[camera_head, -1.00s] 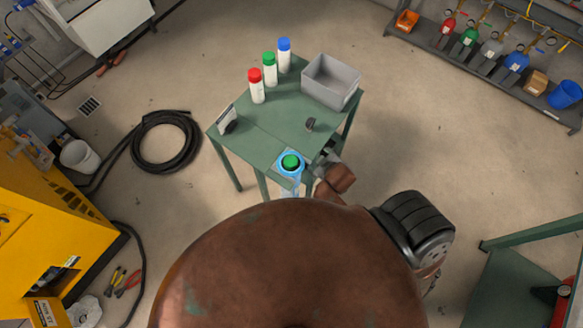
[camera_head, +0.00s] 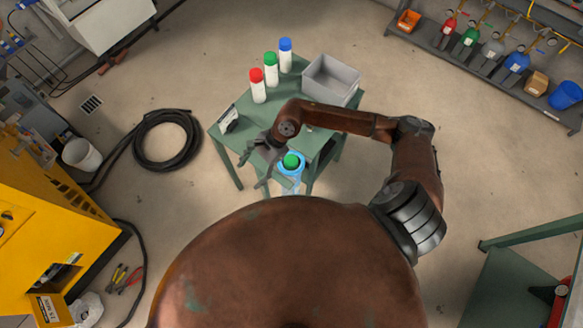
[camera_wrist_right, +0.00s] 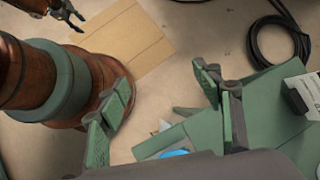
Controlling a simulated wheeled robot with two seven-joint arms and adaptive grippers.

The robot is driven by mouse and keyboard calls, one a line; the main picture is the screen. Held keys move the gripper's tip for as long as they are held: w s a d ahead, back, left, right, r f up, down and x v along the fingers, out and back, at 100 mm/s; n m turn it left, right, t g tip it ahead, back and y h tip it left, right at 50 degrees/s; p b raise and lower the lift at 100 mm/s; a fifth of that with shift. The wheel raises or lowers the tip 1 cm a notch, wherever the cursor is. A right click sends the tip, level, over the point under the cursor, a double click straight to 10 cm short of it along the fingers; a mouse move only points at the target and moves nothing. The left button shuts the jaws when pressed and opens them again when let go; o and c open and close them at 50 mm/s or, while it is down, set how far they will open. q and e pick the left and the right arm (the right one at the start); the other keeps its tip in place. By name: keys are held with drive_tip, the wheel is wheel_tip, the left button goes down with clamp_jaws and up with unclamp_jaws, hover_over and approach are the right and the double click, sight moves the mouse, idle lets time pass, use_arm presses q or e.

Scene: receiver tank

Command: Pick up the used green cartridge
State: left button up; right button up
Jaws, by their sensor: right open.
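A green-topped cartridge (camera_head: 291,161) sits in a blue ring-shaped holder (camera_head: 300,174) at the near edge of the green table. Only its top shows. A white cartridge with a green cap (camera_head: 271,68) stands upright at the table's back, between a red-capped one (camera_head: 257,85) and a blue-capped one (camera_head: 286,55). My right gripper (camera_head: 252,172) is open and empty, just left of the blue holder in the head view. Its parted green-padded fingers show in the right wrist view (camera_wrist_right: 160,95), with a bit of blue below them. My left gripper (camera_wrist_right: 72,17) shows small there; its opening is unclear.
A grey bin (camera_head: 331,80) stands at the table's back right. A small white-faced device (camera_head: 229,120) stands at the left edge of the green table (camera_head: 238,108). A black hose coil (camera_head: 165,142) lies on the floor to the left.

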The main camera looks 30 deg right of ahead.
sight(291, 159)
drive_tip(key=d+f+h, duration=0.1)
drive_tip(key=d+h, duration=0.1)
drive_tip(key=d, duration=0.3)
drive_tip(key=w+d+f+n+h, duration=0.1)
drive_tip(key=d+h, duration=0.1)
drive_tip(key=d, duration=0.4)
drive_tip(key=w+d+f+n+h, duration=0.1)
drive_tip(key=d+h, duration=0.1)
drive_tip(key=d, duration=0.3)
drive_tip(key=shift+d+f+g+h, duration=0.25)
drive_tip(key=shift+d+g+h, duration=0.05)
drive_tip(key=shift+d+h, duration=0.1)
drive_tip(key=shift+d+f+n, duration=0.15)
drive_tip(key=shift+f+n, duration=0.15)
drive_tip(key=shift+f, duration=0.05)
wheel_tip(291, 159, down, 7)
drive_tip(key=shift+r+p, duration=0.1)
drive_tip(key=shift+p, duration=0.4)
drive_tip(key=shift+c, duration=0.2)
clamp_jaws()
